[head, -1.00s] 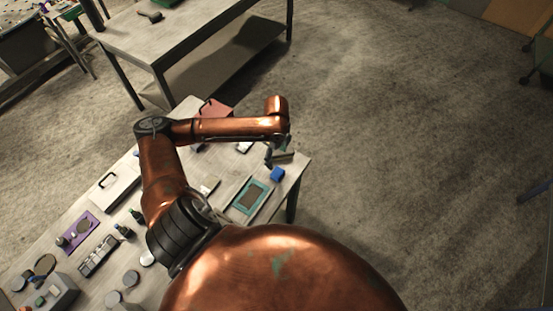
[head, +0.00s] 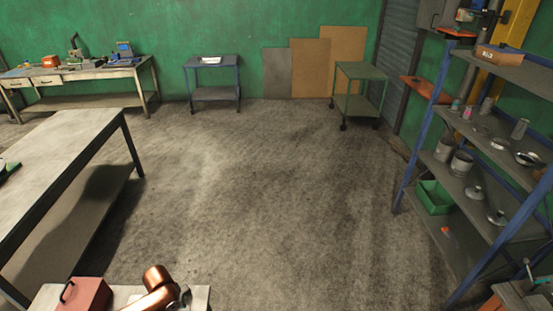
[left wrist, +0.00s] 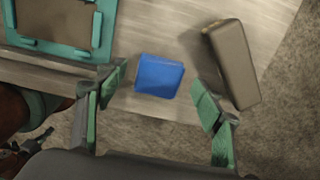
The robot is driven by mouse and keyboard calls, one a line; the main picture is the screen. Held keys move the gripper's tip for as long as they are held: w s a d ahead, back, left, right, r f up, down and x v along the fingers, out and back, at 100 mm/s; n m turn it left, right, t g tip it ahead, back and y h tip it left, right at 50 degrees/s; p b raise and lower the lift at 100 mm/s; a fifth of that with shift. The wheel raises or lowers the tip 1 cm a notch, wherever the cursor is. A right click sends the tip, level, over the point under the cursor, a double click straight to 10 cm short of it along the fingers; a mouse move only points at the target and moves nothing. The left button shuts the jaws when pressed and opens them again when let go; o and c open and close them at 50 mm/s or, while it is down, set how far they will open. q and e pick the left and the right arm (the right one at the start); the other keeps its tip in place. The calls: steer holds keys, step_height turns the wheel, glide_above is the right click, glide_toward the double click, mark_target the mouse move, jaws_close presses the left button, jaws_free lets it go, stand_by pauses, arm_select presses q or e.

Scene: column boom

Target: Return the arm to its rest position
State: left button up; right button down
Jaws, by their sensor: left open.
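My copper left arm (head: 157,287) shows only in part at the bottom edge of the head view, over the end of a pale work table (head: 200,299). My left gripper (left wrist: 160,82) is open in the left wrist view, with green pads on both fingers and nothing held between them. A blue block (left wrist: 159,76) lies on the table beyond and between the fingertips. Whether the fingers touch it cannot be told. My right gripper is in neither view.
A dark grey block (left wrist: 232,62) lies close to the right finger, and a teal-framed tray (left wrist: 103,32) is at upper left. A red box (head: 86,296) sits by my arm. A long table (head: 60,150) stands left, a blue shelf rack (head: 425,135) right. Open floor lies between.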

arm_select(q)
steer(key=shift+f, duration=0.95)
step_height(320, 180, up, 2)
steer(key=shift+r, duration=0.25)
steer(key=shift+s+d+r, duration=0.1)
steer(key=shift+d+r, duration=0.05)
steer(key=shift+r, duration=0.55)
